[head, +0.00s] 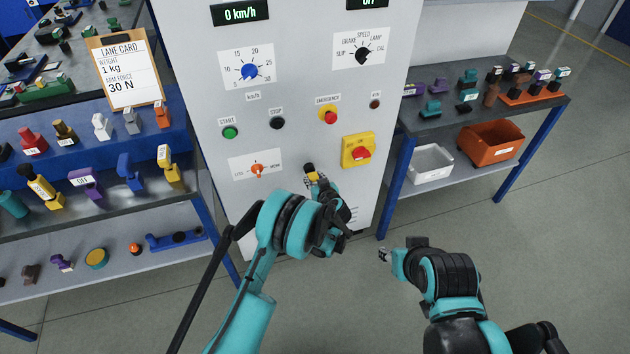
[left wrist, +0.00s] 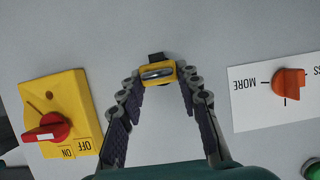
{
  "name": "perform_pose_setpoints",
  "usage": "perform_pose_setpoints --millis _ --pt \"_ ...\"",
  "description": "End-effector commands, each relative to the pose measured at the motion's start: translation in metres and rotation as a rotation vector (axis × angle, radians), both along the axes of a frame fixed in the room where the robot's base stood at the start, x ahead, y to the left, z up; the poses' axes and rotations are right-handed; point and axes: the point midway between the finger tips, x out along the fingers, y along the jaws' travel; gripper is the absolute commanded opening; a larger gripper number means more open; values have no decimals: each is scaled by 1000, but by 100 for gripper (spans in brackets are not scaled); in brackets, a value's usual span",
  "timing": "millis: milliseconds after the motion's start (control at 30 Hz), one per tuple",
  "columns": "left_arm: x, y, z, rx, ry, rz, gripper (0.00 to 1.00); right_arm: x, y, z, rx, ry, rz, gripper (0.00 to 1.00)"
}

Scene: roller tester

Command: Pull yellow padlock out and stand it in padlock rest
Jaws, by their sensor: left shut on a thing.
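The yellow padlock (left wrist: 157,75) shows in the left wrist view between my left fingertips, with a shiny metal bar across it and a small black part at its far side. My left gripper (head: 318,180) is shut on it, in front of the grey panel. In the head view a small black and yellow piece shows at the fingertips. Whether the padlock touches the panel I cannot tell. My right gripper (head: 384,256) hangs low, right of the panel, away from the padlock; its fingers are too small to read. I cannot make out the padlock rest with certainty.
Shelves (head: 190,205) with several small objects stand left. A table (head: 440,125) stands right, above white and orange bins.

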Motion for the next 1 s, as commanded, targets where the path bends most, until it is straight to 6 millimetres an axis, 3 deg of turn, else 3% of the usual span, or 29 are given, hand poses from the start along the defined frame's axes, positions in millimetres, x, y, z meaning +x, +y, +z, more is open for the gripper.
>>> perform_pose_setpoints --millis 467,500,567,1000 --pt "14 4 0 1 0 0 0 0 0 0 0 0 0 40" --pt "14 4 0 1 0 0 38 0 0 0 0 0 0 40" --pt "14 4 0 1 0 0 54 0 0 0 0 0 0 40" --pt "5 1 4 0 0 -2 57 0 0 0 0 0 0 40"
